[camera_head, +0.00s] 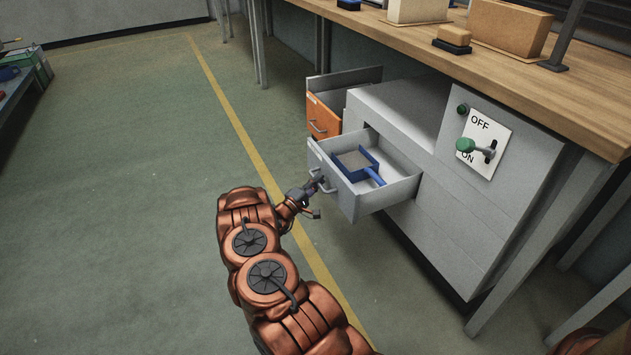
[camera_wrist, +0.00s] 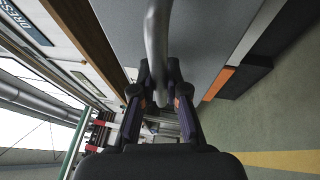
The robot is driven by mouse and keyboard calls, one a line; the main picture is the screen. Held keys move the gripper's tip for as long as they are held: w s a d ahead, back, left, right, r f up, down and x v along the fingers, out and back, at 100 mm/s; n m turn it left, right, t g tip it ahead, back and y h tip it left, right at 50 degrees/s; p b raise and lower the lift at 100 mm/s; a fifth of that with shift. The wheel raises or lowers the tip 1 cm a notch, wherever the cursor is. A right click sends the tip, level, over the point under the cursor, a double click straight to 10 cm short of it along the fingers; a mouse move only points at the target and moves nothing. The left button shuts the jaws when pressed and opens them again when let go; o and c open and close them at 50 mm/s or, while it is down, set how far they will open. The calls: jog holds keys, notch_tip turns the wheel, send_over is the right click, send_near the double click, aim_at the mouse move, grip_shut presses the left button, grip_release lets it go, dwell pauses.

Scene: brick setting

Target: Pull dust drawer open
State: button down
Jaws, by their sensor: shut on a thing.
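The grey dust drawer (camera_head: 398,186) stands pulled out from the grey cabinet under the workbench in the head view. Inside it lies a blue dustpan (camera_head: 362,165) with a blue handle. My gripper (camera_head: 317,187) is at the drawer's front, shut on the drawer handle (camera_head: 323,178). In the wrist view the grey handle bar (camera_wrist: 157,45) runs down between the two dark fingers of my gripper (camera_wrist: 158,95), in front of the grey drawer front (camera_wrist: 205,40). The far end of the drawer is hidden inside the cabinet.
An orange-fronted drawer (camera_head: 323,117) also stands open just behind. A switch lever with a green knob (camera_head: 466,145) sticks out from the cabinet's right side. The wooden workbench top (camera_head: 540,85) carries blocks and a brush. The green floor left of the drawers is clear.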

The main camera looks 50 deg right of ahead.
jog(key=shift+w, duration=0.1)
jog(key=c, duration=1.2)
grip_release()
jog(key=a, duration=0.4)
jog(key=a+f, duration=0.1)
jog(key=a, duration=0.3)
jog(key=a+f, duration=0.1)
jog(key=a, duration=0.3)
jog(key=shift+f, duration=0.1)
jog(key=shift+d, duration=0.1)
